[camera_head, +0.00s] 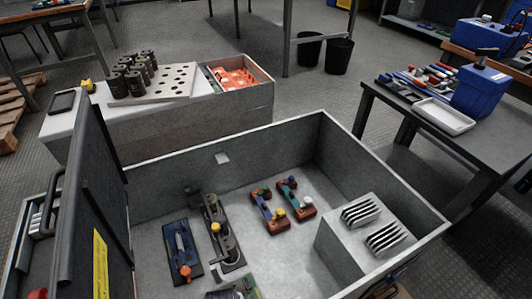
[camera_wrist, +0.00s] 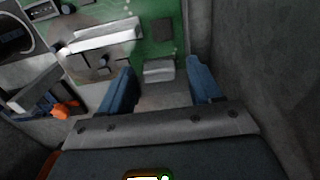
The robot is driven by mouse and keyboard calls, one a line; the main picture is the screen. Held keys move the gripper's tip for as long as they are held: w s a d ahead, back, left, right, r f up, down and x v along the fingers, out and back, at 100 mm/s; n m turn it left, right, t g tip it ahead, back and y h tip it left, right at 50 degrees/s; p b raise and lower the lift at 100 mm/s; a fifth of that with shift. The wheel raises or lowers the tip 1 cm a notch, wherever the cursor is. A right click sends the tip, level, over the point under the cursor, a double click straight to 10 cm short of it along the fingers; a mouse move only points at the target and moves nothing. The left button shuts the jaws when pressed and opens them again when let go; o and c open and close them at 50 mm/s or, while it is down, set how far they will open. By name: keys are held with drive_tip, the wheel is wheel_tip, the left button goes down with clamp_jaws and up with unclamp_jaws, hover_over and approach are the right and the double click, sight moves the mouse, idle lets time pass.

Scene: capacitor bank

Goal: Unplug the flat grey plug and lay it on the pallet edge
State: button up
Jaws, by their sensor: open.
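My gripper (camera_wrist: 160,82) shows in the wrist view with its two blue fingers apart and nothing held. A small flat light grey block (camera_wrist: 158,69), which looks like the flat grey plug, lies at the edge of a green board (camera_wrist: 155,35), between and just beyond the fingertips. I cannot tell how it is seated or how far below the fingers it is. A corner of the green board shows at the bottom of the head view (camera_head: 248,287); the plug cannot be made out there. A slatted wooden pallet (camera_head: 14,108) lies on the floor at the far left.
A grey open box (camera_head: 160,208) holds tool-like parts and a slotted block (camera_head: 345,235). Its wall (camera_wrist: 240,70) rises close to the right finger. A long pale bar (camera_wrist: 105,35) stands left of the plug. A cluttered table (camera_head: 465,140) stands at right.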

clamp_jaws()
idle(0.5)
drive_tip(key=shift+r+p, duration=2.95)
drive_tip(key=shift+p, duration=0.5)
